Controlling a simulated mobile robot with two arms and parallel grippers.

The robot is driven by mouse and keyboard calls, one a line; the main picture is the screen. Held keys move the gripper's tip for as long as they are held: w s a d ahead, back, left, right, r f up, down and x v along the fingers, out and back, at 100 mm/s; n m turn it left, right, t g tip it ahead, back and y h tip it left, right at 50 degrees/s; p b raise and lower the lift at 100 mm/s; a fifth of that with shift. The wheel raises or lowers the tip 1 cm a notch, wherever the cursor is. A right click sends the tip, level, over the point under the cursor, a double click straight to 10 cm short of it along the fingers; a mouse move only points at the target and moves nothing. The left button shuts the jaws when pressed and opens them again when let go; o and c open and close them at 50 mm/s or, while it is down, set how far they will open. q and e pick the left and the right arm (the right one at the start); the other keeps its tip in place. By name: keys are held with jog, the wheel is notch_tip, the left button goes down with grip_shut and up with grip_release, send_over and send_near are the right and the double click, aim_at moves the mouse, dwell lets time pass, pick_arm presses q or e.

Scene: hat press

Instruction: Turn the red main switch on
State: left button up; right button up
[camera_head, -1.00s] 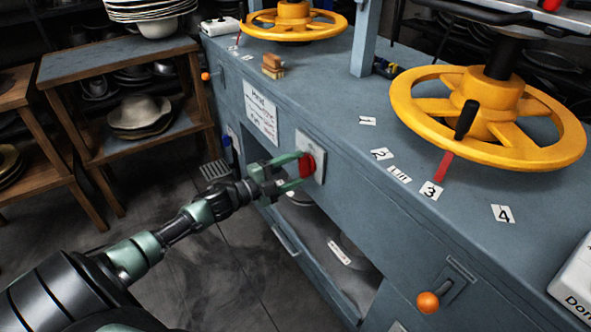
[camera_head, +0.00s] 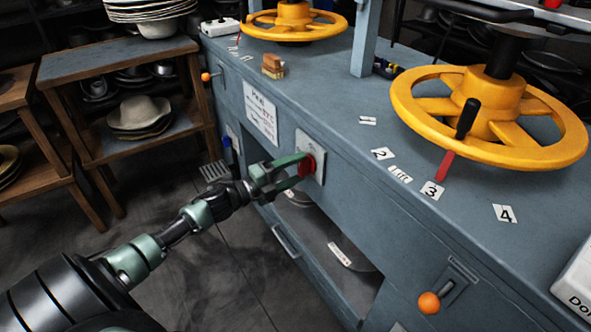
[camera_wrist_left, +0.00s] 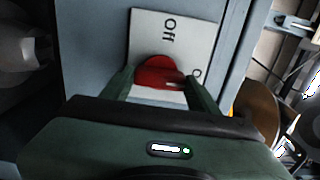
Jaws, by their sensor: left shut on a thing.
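The red main switch (camera_head: 307,165) sits on a pale plate (camera_head: 318,150) on the front face of the blue-grey press cabinet. My left gripper (camera_head: 303,168) reaches it from the left, with one finger on each side of the red knob. In the left wrist view the red knob (camera_wrist_left: 160,73) lies between the two green fingers (camera_wrist_left: 160,88), which are shut on it. The plate there (camera_wrist_left: 190,35) reads "Off", and a second label beginning with "O" is partly hidden by a finger. My right gripper is not in view.
Yellow handwheels (camera_head: 490,120) stand on the cabinet top, with numbered cards in front of the near one. An orange-knobbed lever (camera_head: 429,303) is at the lower right. An open shelf lies below the switch. A wooden rack (camera_head: 120,60) with hats stands at left.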

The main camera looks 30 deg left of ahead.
pick_arm(q)
jog(key=shift+f, duration=0.1)
jog(key=o, duration=1.4)
jog(key=shift+c, duration=0.2)
jog(key=shift+s, duration=0.1)
jog(key=shift+s, duration=0.2)
jog(key=v, duration=0.7)
jog(key=shift+p, duration=0.45)
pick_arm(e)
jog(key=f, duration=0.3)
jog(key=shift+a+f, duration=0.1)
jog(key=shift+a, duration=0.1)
pick_arm(q)
jog(key=shift+s+a, duration=0.1)
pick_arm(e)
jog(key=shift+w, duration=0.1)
